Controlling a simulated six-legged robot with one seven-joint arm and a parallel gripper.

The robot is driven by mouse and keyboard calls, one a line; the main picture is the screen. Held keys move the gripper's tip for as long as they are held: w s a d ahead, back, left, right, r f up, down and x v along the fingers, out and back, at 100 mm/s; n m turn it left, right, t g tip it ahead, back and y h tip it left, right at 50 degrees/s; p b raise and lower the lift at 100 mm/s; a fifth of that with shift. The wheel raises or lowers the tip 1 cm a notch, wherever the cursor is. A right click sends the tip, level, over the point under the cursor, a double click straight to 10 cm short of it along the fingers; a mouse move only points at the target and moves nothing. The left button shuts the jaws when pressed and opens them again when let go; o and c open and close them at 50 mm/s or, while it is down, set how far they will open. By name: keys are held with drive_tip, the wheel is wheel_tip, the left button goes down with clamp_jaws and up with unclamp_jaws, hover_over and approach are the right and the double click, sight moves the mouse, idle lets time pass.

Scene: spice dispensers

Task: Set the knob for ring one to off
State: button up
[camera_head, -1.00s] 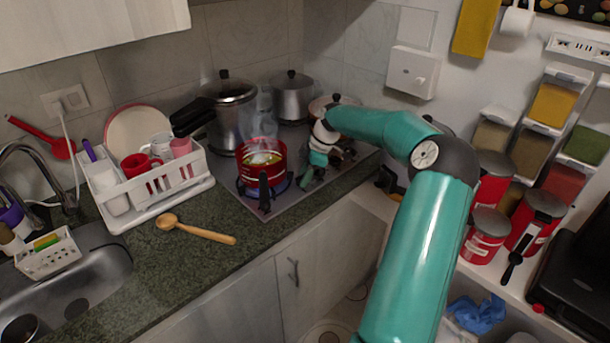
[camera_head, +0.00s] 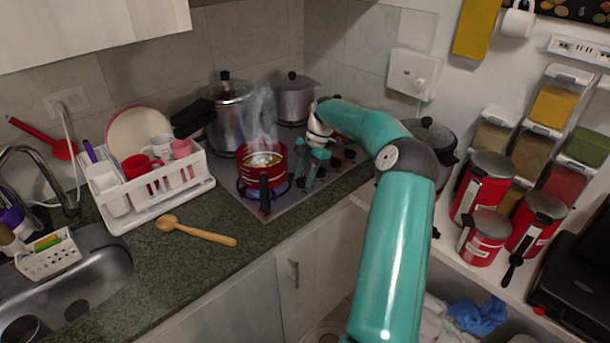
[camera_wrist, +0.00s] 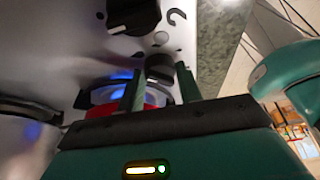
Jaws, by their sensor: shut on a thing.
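The stove (camera_head: 262,208) stands in the counter corner, with a red pot (camera_head: 262,172) steaming on its front burner. In the wrist view a blue flame (camera_wrist: 122,75) burns beside my gripper. A dark knob (camera_wrist: 160,68) sits between the two green fingers of my gripper (camera_wrist: 161,85), which are shut on it. A second black knob (camera_wrist: 133,17) with a white pointer line is farther along the panel. In the head view my gripper (camera_head: 311,168) is low over the knob strip, right of the red pot. It hides the gripped knob there. I cannot tell which ring it serves.
A large pot (camera_head: 230,112) and a smaller pot (camera_head: 291,98) stand on the back of the stove. A wooden spoon (camera_head: 195,231) lies on the counter beside the white dish rack (camera_head: 190,190).

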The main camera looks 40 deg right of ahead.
idle(0.3)
drive_tip(key=o, duration=1)
drive_tip(key=shift+s, duration=0.1)
drive_tip(key=m+t, duration=0.1)
drive_tip(key=m, duration=0.1)
drive_tip(key=m+t, duration=0.1)
drive_tip(key=m, duration=0.2)
drive_tip(key=shift+s, duration=0.2)
drive_tip(key=m+h, duration=0.1)
drive_tip(key=m, duration=0.1)
drive_tip(key=m+t, duration=0.1)
drive_tip(key=m, duration=0.2)
drive_tip(key=shift+s+a+t+h, duration=0.1)
drive_tip(key=shift+a+t+h, duration=0.1)
drive_tip(key=shift+t+h, duration=0.15)
drive_tip(key=m+h, duration=0.1)
drive_tip(key=m, duration=0.4)
drive_tip(key=shift+s+a+m+t+h, duration=0.1)
drive_tip(key=shift+a+m+t+h, duration=0.1)
drive_tip(key=shift+m+t+h, duration=0.15)
drive_tip(key=shift+a+m+h, duration=0.2)
drive_tip(key=shift+m+h, duration=0.7)
drive_tip(key=shift+m, duration=1.35)
